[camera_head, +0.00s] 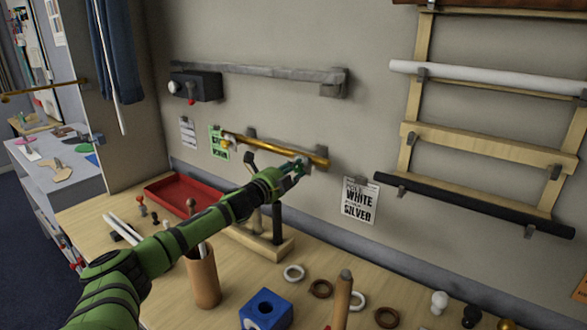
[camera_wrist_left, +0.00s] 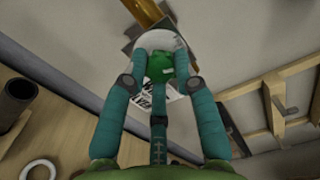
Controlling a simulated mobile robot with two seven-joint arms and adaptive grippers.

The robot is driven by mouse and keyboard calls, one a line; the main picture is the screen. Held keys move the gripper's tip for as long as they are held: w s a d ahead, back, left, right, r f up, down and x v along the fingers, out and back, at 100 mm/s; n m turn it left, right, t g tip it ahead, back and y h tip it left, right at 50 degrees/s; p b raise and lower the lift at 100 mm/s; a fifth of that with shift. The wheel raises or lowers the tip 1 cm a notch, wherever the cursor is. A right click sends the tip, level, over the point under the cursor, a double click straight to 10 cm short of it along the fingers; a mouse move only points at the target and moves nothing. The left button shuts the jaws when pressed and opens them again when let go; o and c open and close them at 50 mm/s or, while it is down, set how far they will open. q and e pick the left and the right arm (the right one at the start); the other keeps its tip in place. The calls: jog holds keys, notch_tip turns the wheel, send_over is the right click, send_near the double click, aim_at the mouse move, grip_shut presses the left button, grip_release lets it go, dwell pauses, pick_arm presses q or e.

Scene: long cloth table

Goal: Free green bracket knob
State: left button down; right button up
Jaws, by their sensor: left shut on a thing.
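My left gripper (camera_head: 293,170) reaches up to the right end of the brass pole (camera_head: 268,147) on the wall. In the left wrist view its teal fingers (camera_wrist_left: 161,62) are closed around a green knob (camera_wrist_left: 160,66), with a pale rounded part (camera_wrist_left: 152,44) just behind it. The dark bracket (camera_wrist_left: 124,30) and the brass pole (camera_wrist_left: 152,12) show beyond the fingertips. In the head view the fingers hide the knob, and part of the right bracket (camera_head: 320,168) shows below the pole. My right gripper is not in view.
A grey pole (camera_head: 260,70) hangs above, with a black box (camera_head: 195,87) at its left. A pole rack (camera_head: 480,140) is to the right. Below, the table holds a red tray (camera_head: 180,191), a brown cup (camera_head: 203,280), a blue block (camera_head: 266,308) and several rings.

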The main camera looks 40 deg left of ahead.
pick_arm(q)
jog(key=shift+a+r+n, duration=0.1)
jog(key=shift+r+n, duration=0.1)
jog(key=shift+n, duration=0.9)
jog(key=c, duration=1)
grip_release()
jog(key=shift+c, duration=0.2)
jog(key=shift+o, duration=0.3)
jog(key=shift+f, duration=0.1)
jog(key=shift+f, duration=0.1)
jog(key=shift+s+d+f, duration=0.15)
jog(key=shift+s+d, duration=0.05)
jog(key=shift+s, duration=0.7)
jog(key=s+d, duration=0.1)
jog(key=s, duration=0.9)
jog(key=shift+r, duration=0.25)
